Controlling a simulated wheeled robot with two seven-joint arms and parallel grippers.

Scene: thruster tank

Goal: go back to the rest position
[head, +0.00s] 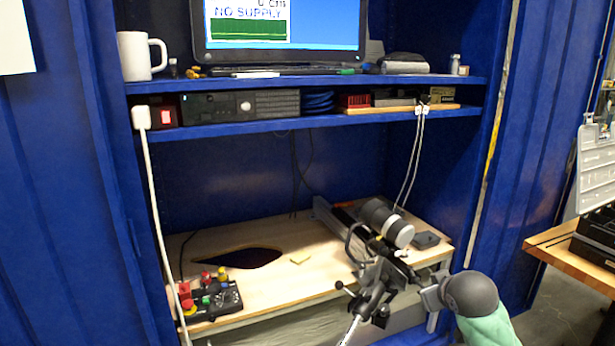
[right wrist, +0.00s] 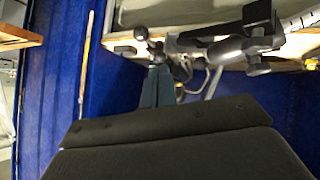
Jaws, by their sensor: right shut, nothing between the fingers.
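My right gripper (right wrist: 156,72) shows in the right wrist view as two grey-blue fingers held together, empty, beyond the dark housing of my own wrist. In the head view my right arm comes in from the lower right, and the gripper (head: 428,297) is beside the front right of the bench. The thruster rig (head: 372,280), with black clamps and a metal rod, stands just left of it. I cannot tell the exact gap between them. My left gripper is not in view.
The wooden bench top (head: 285,282) has a dark cut-out (head: 240,258) and a control box (head: 208,299) with coloured buttons. Shelves above hold a monitor (head: 280,30) and a white mug (head: 140,56). Blue cabinet walls enclose both sides. Another table (head: 575,250) stands at right.

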